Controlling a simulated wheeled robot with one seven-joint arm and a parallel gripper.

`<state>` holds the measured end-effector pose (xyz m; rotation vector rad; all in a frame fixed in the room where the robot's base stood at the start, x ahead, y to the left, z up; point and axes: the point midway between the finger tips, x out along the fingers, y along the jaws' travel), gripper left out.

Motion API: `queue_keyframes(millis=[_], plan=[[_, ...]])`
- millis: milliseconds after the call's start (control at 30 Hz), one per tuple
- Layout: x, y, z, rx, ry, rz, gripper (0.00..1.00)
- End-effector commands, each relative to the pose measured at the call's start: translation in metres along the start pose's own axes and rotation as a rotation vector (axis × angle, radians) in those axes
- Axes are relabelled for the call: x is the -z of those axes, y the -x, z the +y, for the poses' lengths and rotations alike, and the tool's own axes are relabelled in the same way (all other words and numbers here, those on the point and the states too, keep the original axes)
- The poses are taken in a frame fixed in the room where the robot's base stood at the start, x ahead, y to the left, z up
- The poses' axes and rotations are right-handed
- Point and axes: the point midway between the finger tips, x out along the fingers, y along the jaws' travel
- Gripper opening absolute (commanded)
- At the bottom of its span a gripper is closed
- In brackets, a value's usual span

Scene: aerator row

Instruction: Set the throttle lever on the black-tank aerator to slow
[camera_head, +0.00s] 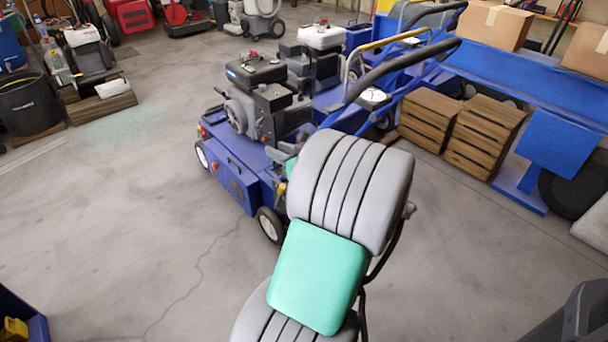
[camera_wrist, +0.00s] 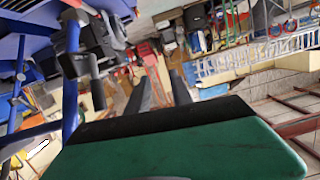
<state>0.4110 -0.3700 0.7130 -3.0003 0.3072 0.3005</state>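The black-tank aerator is a blue wheeled machine (camera_head: 238,172) in the middle of the head view, with a black tank (camera_head: 257,69) on its engine. Its black-gripped handle (camera_head: 405,67) rises to the right. A round white dial plate (camera_head: 373,96) sits by the handle; any throttle lever there is too small to make out. My arm covers the machine's near right side. My gripper shows in the wrist view as two dark fingers (camera_wrist: 160,80), apart with nothing visible between them. It is hidden in the head view.
A similar aerator with a white tank (camera_head: 320,37) stands just behind. Wooden crates (camera_head: 480,138) and a blue bench (camera_head: 535,85) are at right. A black bin (camera_head: 28,103) stands at left. The floor at left and front is mostly clear. Blue posts (camera_wrist: 70,85) flank the wrist view's left side.

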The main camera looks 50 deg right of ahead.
Motion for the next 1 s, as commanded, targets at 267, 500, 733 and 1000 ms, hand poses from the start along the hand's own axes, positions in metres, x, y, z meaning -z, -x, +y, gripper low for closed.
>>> queue_keyframes(millis=[267,500,733,1000], plan=[[-0.018,0.052,0.09,-0.188,-0.012,0.228,0.27],[-0.008,0.009,0.096,-0.182,-0.012,0.226,0.27],[0.0,-0.017,0.101,-0.185,-0.013,0.226,0.27],[0.0,-0.018,0.102,-0.186,-0.014,0.225,0.24]])
